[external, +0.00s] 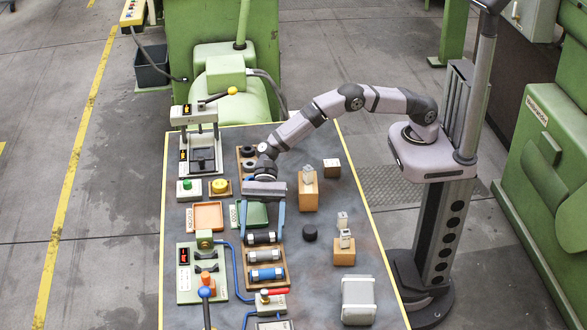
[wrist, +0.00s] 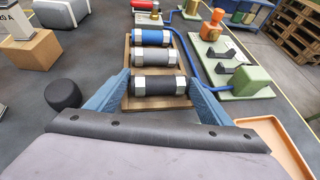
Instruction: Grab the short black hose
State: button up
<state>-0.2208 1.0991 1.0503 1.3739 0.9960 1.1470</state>
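Three short hoses with silver end fittings lie in a row in a wooden tray (wrist: 126,104). The black hose (wrist: 160,86) is nearest my gripper in the wrist view and also shows in the external view (external: 262,238). In the wrist view my gripper (wrist: 158,80) has one finger beside each end of the black hose. The fingers look open; whether they touch its fittings is hard to tell.
A black round knob-like piece (external: 310,233) stands right of the tray. Wooden blocks (external: 308,191) with grey parts stand farther right. A green fixture (external: 202,270) with a blue tube is left of the tray. An orange tray (external: 208,216) and a green tray (external: 257,216) lie behind.

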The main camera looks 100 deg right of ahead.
jog(key=c, duration=0.4)
jog(key=shift+r, duration=0.15)
jog(key=shift+c, duration=0.2)
notch_tip(320, 180, up, 10)
jog(key=shift+b, duration=0.35)
